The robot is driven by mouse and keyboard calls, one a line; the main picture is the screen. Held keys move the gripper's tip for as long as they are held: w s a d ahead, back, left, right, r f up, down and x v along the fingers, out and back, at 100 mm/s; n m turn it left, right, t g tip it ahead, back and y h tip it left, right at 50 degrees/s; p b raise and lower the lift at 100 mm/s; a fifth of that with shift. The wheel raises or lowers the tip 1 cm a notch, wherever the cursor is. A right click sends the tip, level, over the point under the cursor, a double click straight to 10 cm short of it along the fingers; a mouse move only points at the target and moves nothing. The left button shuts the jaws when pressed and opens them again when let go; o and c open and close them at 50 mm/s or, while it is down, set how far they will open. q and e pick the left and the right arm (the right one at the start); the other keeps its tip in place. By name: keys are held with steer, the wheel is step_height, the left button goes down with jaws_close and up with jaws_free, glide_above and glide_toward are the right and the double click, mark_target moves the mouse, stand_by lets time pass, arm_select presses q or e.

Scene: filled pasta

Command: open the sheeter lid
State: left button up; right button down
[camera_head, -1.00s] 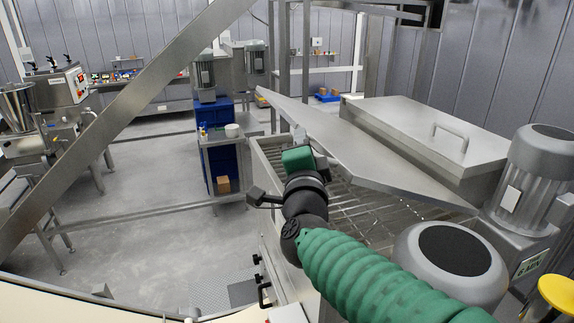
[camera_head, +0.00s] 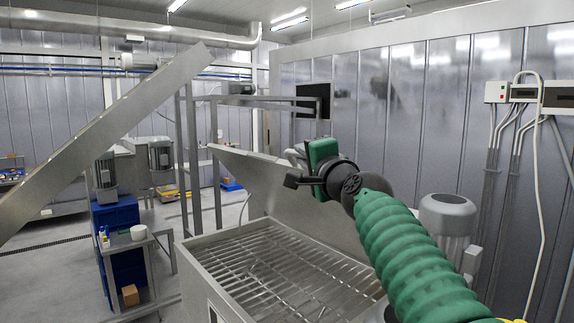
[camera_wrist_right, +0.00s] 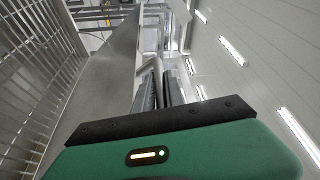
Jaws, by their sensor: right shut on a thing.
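The sheeter lid (camera_head: 280,190) is a flat steel plate. In the head view it stands steeply raised at the back of an open steel hopper (camera_head: 196,262) with a wire grille (camera_head: 270,265). My right gripper (camera_head: 296,155) is at the lid's upper edge, shut on it; the green hand and wrist partly hide the contact. In the right wrist view the lid (camera_wrist_right: 105,75) slopes up beside the dark fingers of the gripper (camera_wrist_right: 158,78), with the grille (camera_wrist_right: 35,60) at the left. My left gripper is not in view.
A steel beam (camera_head: 110,130) slants across the left. A blue bin (camera_head: 117,213) and a small table (camera_head: 150,245) stand left of the hopper. A grey motor (camera_head: 447,222) stands right of my arm. A panelled wall (camera_head: 400,120) is behind the lid.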

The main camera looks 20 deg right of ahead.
steer(key=shift+w+d+r, duration=0.2)
steer(key=shift+d+r, duration=0.15)
steer(key=shift+d, duration=0.2)
steer(key=c, duration=1.5)
jaws_free()
steer(key=shift+o, duration=0.5)
steer(key=shift+w, duration=0.1)
